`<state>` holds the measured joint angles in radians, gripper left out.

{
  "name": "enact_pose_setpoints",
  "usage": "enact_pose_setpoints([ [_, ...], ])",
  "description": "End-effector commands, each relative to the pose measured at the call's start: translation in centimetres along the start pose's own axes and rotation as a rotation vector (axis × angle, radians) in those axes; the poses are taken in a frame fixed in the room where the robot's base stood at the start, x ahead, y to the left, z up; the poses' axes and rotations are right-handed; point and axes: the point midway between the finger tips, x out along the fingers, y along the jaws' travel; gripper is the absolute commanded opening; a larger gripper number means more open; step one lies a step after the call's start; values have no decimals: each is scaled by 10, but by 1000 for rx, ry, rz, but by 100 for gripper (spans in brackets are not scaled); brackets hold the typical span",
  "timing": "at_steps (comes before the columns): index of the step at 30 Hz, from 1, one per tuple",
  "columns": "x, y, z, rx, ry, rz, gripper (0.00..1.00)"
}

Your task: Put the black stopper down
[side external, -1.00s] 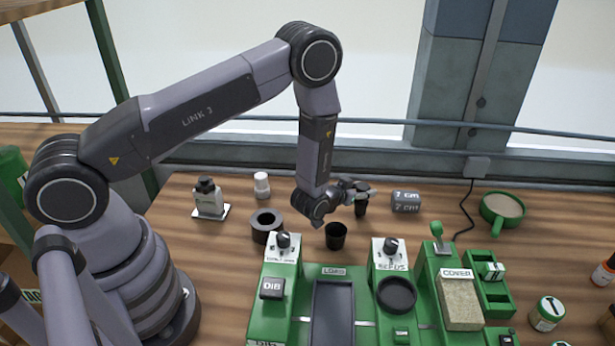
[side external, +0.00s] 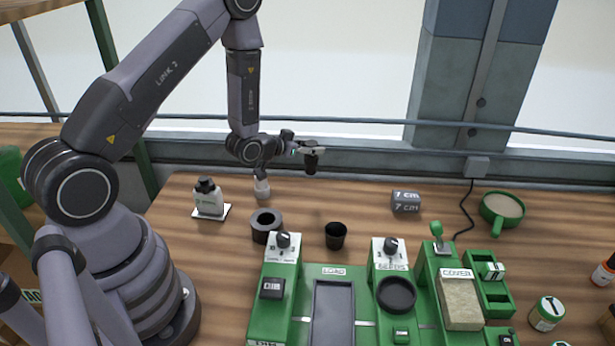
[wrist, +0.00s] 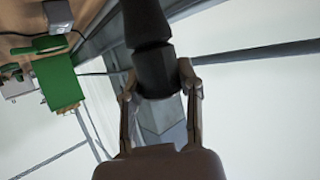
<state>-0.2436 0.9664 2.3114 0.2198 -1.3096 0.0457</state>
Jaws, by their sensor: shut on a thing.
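My gripper (side external: 313,148) is raised above the back of the bench, shut on the black stopper (side external: 311,164). The stopper hangs below the fingers, well clear of the bench top. In the wrist view the dark stopper (wrist: 154,70) sits between the two fingers (wrist: 160,85), which touch it on both sides. Its far end runs out of the top of that view.
The green seeder (side external: 312,270) fills the front.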

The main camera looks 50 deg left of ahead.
Motion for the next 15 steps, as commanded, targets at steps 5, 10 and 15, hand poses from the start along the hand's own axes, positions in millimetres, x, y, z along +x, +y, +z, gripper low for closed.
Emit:
enact_pose_setpoints([
  [5, 0, -10, 23, -8, -1, 13, 0],
  [10, 10, -9, 44, -6, 1, 13, 0],
  [15, 18, -8, 65, -6, 0, 13, 0],
])
